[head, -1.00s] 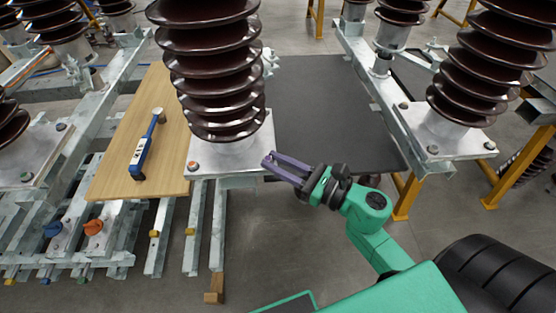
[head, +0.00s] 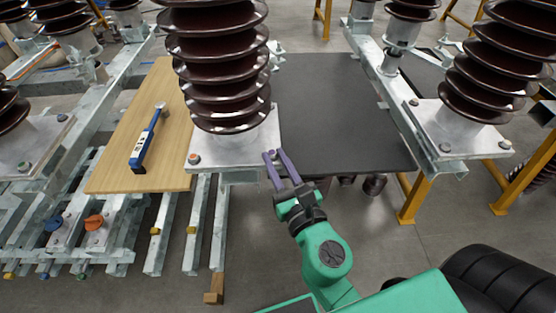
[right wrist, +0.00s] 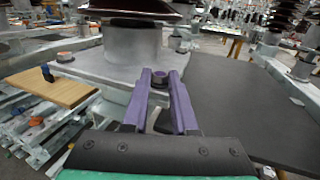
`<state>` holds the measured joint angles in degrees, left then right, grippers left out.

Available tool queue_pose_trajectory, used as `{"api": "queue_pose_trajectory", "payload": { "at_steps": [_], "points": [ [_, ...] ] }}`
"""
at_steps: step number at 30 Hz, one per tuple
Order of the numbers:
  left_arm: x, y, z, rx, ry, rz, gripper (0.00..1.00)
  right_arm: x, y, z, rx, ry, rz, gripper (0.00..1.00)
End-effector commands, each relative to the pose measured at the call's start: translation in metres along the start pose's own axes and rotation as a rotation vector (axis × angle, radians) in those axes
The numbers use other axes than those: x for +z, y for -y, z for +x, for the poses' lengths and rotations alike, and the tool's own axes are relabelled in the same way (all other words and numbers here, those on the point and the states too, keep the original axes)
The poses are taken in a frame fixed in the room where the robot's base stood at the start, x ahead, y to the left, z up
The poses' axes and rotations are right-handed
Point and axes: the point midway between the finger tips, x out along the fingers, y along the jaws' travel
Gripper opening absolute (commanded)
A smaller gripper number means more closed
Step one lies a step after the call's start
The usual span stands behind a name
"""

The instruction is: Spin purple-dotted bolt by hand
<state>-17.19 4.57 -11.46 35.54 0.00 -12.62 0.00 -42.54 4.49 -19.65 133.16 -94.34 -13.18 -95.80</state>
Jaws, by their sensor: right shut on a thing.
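The purple-dotted bolt (right wrist: 160,80) sits at the front right corner of the light metal base plate (head: 225,150) under a brown ribbed insulator (head: 220,70). In the head view the bolt is small between my fingertips, and its dot is hard to make out. My right gripper (head: 275,154), with purple fingers, is shut on this bolt from the front. The right wrist view also shows the gripper (right wrist: 160,76), one finger on each side of the bolt head. My left gripper is not in view.
Another bolt, orange-topped (head: 194,159), is at the plate's front left corner. A blue tool (head: 147,140) lies on the wooden board (head: 110,175) at left. A dark flat panel (head: 345,120) lies to the right. More insulators on metal frames stand on both sides.

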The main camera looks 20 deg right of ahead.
Motion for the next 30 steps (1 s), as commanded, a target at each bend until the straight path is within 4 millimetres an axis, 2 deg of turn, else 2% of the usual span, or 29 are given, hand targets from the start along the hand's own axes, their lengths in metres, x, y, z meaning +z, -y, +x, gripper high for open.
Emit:
{"api": "queue_pose_trajectory", "payload": {
  "at_steps": [5,15,30],
  "points": [
    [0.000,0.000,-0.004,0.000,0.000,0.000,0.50,0.003,-0.003,0.001,-0.125,0.002,0.003,0.00],
    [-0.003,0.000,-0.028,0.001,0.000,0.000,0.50,0.004,-0.009,0.002,-0.367,0.001,0.001,0.00],
    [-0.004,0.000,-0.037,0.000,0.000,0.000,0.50,0.001,-0.011,0.003,-0.482,0.002,0.000,0.00]
  ]
}}
